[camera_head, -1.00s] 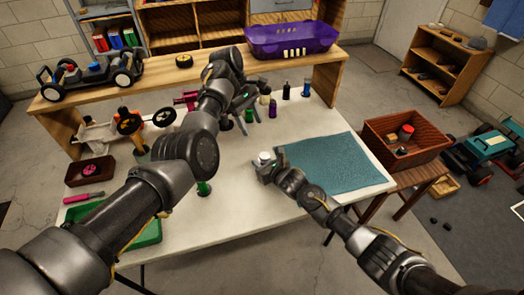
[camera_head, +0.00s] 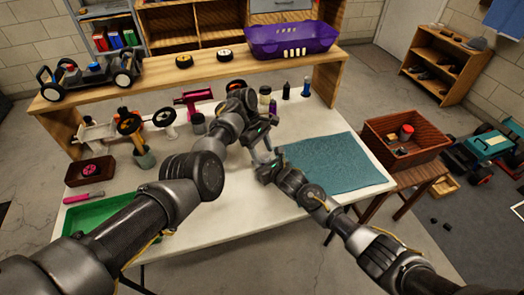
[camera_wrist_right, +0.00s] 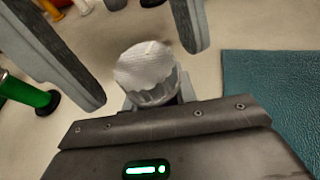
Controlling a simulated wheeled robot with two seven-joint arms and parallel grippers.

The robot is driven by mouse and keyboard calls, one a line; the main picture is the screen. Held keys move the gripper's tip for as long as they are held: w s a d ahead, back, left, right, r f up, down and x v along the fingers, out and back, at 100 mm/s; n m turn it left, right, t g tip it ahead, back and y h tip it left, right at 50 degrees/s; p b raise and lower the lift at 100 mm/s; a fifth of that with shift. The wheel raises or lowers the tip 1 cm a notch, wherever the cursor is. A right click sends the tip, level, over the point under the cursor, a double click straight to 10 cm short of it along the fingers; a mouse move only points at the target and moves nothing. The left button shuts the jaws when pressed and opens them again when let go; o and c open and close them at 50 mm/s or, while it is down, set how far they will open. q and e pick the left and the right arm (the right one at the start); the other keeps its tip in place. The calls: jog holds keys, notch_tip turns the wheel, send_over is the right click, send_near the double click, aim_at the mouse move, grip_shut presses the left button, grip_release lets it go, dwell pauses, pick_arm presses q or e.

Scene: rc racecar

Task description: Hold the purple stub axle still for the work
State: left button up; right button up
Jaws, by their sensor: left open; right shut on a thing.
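My right gripper (camera_head: 266,170) is over the table by the mat's left edge. In the right wrist view, a pale grey ribbed round piece (camera_wrist_right: 148,72) sits close in front of the gripper body, between short grey jaws shut on it. My left gripper (camera_head: 262,148) reaches in from the left just above the right one. Its two long grey fingers are open on either side of the ribbed piece in the right wrist view, and appear empty. I cannot pick out a purple stub axle in either view; it may be hidden by the grippers.
A teal mat (camera_head: 325,164) covers the table's right part. Bottles (camera_head: 286,91) and a magenta tool (camera_head: 194,97) stand behind the grippers. A green tray (camera_head: 85,218) lies front left. A purple basket (camera_head: 292,40) and a car chassis (camera_head: 90,76) sit on the raised shelf.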

pick_arm(q)
jog(key=c, duration=1)
jog(key=shift+w+d+m, duration=0.1)
jog(key=shift+m, duration=0.5)
jog(key=shift+g, duration=0.3)
jog(key=o, duration=1)
jog(key=shift+r, duration=0.15)
jog(key=v, duration=1.1)
jog(key=shift+r, duration=0.4)
